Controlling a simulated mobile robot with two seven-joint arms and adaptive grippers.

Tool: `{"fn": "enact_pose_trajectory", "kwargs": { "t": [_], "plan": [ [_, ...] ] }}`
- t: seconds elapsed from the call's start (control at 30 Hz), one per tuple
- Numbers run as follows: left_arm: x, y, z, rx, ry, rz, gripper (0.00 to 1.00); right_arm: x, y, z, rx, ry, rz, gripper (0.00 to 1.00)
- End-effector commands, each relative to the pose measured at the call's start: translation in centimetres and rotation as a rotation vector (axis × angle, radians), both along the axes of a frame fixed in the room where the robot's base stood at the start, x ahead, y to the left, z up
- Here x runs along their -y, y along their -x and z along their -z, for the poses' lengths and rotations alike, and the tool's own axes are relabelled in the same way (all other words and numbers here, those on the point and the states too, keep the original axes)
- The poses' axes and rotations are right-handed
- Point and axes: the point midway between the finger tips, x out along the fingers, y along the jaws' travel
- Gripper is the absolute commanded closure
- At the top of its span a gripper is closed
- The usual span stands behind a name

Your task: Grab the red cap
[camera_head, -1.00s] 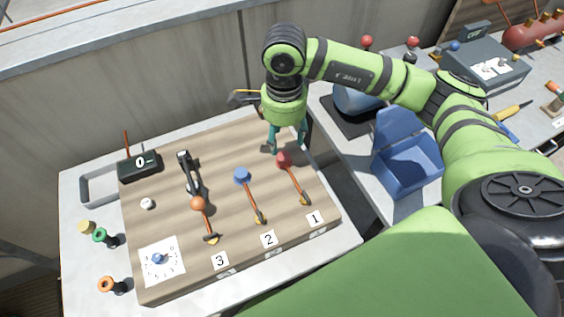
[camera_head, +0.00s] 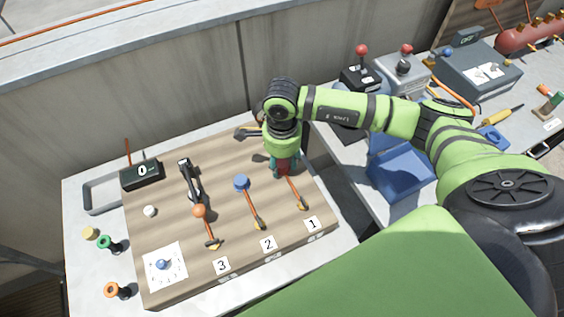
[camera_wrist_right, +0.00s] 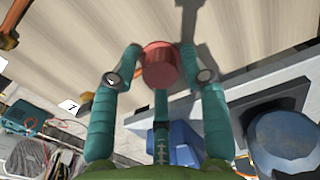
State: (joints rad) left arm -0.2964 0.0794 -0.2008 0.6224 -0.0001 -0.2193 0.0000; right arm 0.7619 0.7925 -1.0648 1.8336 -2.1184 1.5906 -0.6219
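The red cap (camera_wrist_right: 160,64) is the round top of the lever by label 1. In the head view the right gripper (camera_head: 284,164) points down over the lever at the board's right side, and only a little of the red cap (camera_head: 284,169) shows between the fingers. My left gripper is not in view.
On the wooden board (camera_head: 222,165) stand a blue-capped lever (camera_head: 242,183) and an orange-capped lever (camera_head: 199,211). A black counter box (camera_head: 142,173) stands at the back left. A blue bin (camera_head: 400,174) and several control boxes are on the right bench.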

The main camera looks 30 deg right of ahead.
Motion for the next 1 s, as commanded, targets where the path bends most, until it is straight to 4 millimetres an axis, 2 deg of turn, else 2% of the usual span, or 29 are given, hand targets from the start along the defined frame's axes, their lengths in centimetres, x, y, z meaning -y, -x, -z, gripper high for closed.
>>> {"fn": "enact_pose_trajectory", "kwargs": {
  "t": [0.03, 0.07, 0.1, 0.53, 0.67, 0.8, 1.0],
  "plan": [
    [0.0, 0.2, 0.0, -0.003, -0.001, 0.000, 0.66, 0.0, 0.0, 0.0, 0.000, 0.000, 0.000, 0.75],
    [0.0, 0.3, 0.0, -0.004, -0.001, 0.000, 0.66, 0.0, 0.0, 0.0, 0.000, 0.000, 0.000, 0.82],
    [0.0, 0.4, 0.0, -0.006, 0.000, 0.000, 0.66, 0.0, 0.0, 0.0, 0.000, 0.000, 0.000, 0.83],
    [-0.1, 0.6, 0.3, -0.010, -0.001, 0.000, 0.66, 0.0, -0.1, -0.4, 0.002, 0.000, 0.000, 0.83],
    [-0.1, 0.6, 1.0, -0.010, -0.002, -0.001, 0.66, 0.0, -0.2, -1.4, 0.005, -0.001, -0.001, 0.83],
    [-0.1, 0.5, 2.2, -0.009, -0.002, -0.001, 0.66, 0.0, -0.2, -3.7, 0.008, -0.001, -0.002, 0.83],
    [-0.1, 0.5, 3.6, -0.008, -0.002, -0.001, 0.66, 1.9, 3.7, -6.2, 0.005, 0.003, 0.000, 0.83]
  ]
}}
